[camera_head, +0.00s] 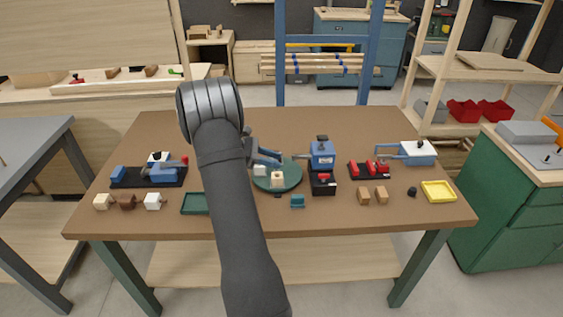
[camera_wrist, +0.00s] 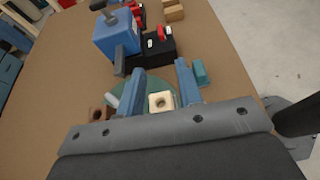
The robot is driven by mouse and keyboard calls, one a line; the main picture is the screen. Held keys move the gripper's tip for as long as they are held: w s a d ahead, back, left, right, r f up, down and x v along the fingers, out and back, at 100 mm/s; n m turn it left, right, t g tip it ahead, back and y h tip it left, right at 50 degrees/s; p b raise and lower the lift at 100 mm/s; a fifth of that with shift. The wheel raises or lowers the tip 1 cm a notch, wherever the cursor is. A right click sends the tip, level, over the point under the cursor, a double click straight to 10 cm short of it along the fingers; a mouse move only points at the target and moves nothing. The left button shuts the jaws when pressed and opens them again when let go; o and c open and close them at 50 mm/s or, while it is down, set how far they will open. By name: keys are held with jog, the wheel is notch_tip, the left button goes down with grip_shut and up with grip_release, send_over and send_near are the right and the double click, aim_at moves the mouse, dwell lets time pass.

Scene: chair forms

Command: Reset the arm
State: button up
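My gripper (camera_head: 268,157) is above the green round turntable (camera_head: 291,183), partly hidden behind my own arm in the head view. In the wrist view my gripper (camera_wrist: 160,70) has two blue fingers spread apart, with nothing held between them. A cream block with a hole (camera_wrist: 161,102) shows between the fingers, on the green disc. In the head view the cream block (camera_head: 277,179) sits on the disc beside a paler block (camera_head: 260,170).
A blue machine (camera_head: 322,155) on a black base stands right of the disc. A red-and-black fixture (camera_head: 369,170), two brown blocks (camera_head: 372,195) and a yellow tray (camera_head: 438,191) are farther right. A blue vise (camera_head: 160,170), small blocks (camera_head: 127,202) and a green tray (camera_head: 194,204) are left. The table's front strip is clear.

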aim_at(323, 174)
dwell(0.3)
jog(key=x, duration=1.7)
jog(key=shift+d+f, duration=0.15)
